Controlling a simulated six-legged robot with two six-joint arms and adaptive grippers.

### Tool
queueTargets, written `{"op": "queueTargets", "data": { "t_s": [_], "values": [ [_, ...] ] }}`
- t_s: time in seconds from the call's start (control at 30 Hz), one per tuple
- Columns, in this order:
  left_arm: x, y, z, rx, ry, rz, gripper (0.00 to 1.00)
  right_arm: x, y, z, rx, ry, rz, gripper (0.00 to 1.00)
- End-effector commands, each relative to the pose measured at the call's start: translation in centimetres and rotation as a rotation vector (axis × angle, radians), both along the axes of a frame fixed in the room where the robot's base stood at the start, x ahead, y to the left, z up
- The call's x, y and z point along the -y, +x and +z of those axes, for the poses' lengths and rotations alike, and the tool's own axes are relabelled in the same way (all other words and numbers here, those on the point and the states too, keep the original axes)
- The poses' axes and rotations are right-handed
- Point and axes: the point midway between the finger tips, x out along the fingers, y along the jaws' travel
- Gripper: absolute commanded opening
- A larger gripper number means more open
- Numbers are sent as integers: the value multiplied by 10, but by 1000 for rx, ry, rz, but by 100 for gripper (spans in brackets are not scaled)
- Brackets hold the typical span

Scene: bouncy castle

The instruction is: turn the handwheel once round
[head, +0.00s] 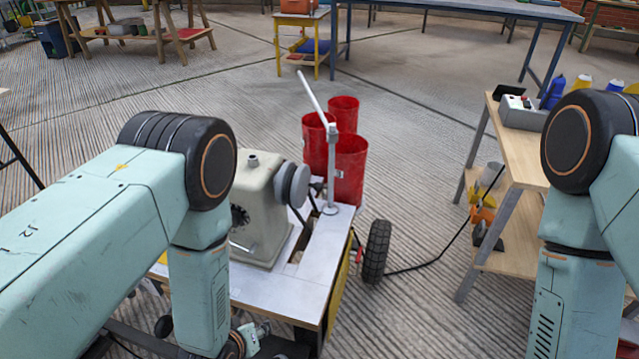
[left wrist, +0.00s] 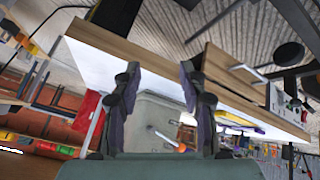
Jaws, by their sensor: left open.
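A beige machine housing (head: 262,205) stands on a pale-topped cart (head: 275,288) left of centre in the head view. A grey round wheel-like part (head: 292,186) sits on its right side. A dark round hub (head: 240,215) and a thin metal bar (head: 243,247) show on its near left side, partly hidden by my left arm. I cannot tell for sure which part is the handwheel. In the left wrist view, my left gripper (left wrist: 158,80) is open and empty, with the beige housing (left wrist: 158,112) beyond and between its fingers. My right gripper is out of view.
Red buckets (head: 350,168) stand behind the cart, near an upright grey lever (head: 331,165). A black wheel (head: 376,250) is at the cart's right. A wooden bench (head: 518,150) holding a grey box stands at the right. The floor between cart and bench is mostly clear, with a cable across it.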

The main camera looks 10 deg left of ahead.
Motion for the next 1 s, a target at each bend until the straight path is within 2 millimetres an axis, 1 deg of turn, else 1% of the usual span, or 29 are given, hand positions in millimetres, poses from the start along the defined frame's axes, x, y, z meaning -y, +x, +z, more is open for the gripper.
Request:
{"op": "queueTargets", "data": {
  "t_s": [0.03, 0.1, 0.17, 0.2, 0.27, 0.3, 0.37, 0.4, 0.5, 0.6, 0.7, 0.87, 1.0],
  "values": [
    [12, 29, 9, 89, -60, 38, 42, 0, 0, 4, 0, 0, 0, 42],
    [27, 63, 23, 205, -161, 101, 42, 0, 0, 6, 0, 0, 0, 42],
    [39, 90, 38, 297, -256, 149, 42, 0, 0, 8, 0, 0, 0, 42],
    [47, 106, 48, 355, -323, 178, 42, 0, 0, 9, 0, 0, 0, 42],
    [58, 127, 65, 432, -429, 218, 42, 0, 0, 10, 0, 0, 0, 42],
    [65, 139, 76, 481, -502, 242, 42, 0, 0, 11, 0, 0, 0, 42],
    [75, 156, 94, 547, -615, 274, 42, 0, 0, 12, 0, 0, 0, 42],
    [80, 165, 106, 586, -692, 293, 42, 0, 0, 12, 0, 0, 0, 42],
    [91, 183, 134, 663, -875, 330, 42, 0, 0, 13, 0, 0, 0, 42],
    [97, 193, 154, 709, -1024, 354, 42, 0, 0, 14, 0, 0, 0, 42],
    [100, 198, 167, 733, -1125, 368, 42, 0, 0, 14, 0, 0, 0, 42],
    [102, 203, 176, 747, -1190, 373, 42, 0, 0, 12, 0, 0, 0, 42],
    [105, 218, 177, 750, -1193, 371, 42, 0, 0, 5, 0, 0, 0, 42]
  ]
}}
